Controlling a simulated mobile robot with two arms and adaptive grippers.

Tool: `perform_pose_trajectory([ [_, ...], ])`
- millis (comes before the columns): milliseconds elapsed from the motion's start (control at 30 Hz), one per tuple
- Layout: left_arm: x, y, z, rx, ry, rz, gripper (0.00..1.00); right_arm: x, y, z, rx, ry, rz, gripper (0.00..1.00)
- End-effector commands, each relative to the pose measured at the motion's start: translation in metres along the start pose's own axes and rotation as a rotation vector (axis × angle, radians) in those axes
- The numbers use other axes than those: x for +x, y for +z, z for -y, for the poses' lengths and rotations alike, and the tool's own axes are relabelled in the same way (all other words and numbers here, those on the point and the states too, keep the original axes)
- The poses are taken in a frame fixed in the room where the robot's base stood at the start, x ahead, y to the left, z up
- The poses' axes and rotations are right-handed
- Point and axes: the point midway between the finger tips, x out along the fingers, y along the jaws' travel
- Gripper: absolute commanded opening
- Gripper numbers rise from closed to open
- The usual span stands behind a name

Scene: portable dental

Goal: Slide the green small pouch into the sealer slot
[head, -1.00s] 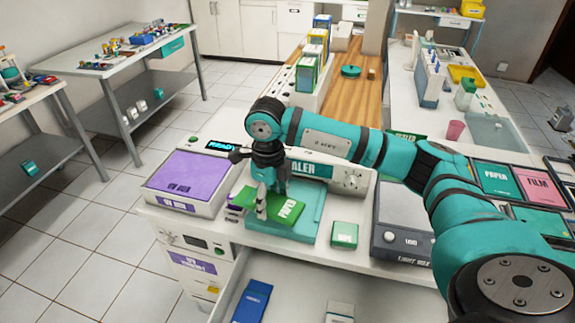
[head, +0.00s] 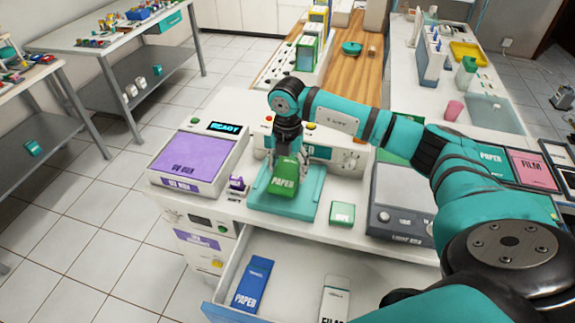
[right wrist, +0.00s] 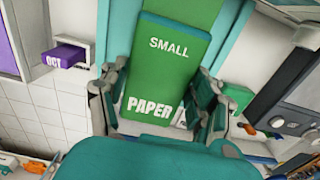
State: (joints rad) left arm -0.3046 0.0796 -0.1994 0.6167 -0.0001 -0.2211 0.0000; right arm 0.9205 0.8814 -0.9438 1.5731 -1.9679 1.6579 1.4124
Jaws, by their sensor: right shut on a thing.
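The green small pouch (head: 286,178), marked PAPER, is over the teal plate (head: 305,202) in front of the sealer (head: 322,153). My right gripper (head: 287,166) is shut on it from above. In the right wrist view the pouch (right wrist: 170,70) reads SMALL PAPER and sits between the two fingers (right wrist: 158,105). The sealer slot is hidden behind my gripper and the pouch, so I cannot tell whether the pouch touches it. My left gripper is not in view.
A purple-topped box (head: 195,158) with a READY display stands left of the sealer. A small green WIPE packet (head: 342,213) lies to the right, beside a grey light box (head: 400,205). An open drawer below holds a blue pouch (head: 253,283) and a white one (head: 335,298).

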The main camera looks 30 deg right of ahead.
Motion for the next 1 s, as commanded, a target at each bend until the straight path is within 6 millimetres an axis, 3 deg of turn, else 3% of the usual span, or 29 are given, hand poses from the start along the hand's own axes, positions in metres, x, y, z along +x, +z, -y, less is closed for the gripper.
perform_pose_trajectory([
  [600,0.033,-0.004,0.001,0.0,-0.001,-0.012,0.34,0.046,0.0,0.0,-0.002,0.002,0.0,0.31],
  [1000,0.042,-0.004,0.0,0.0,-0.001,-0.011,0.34,0.044,0.029,-0.001,0.0,0.001,0.0,0.31],
])
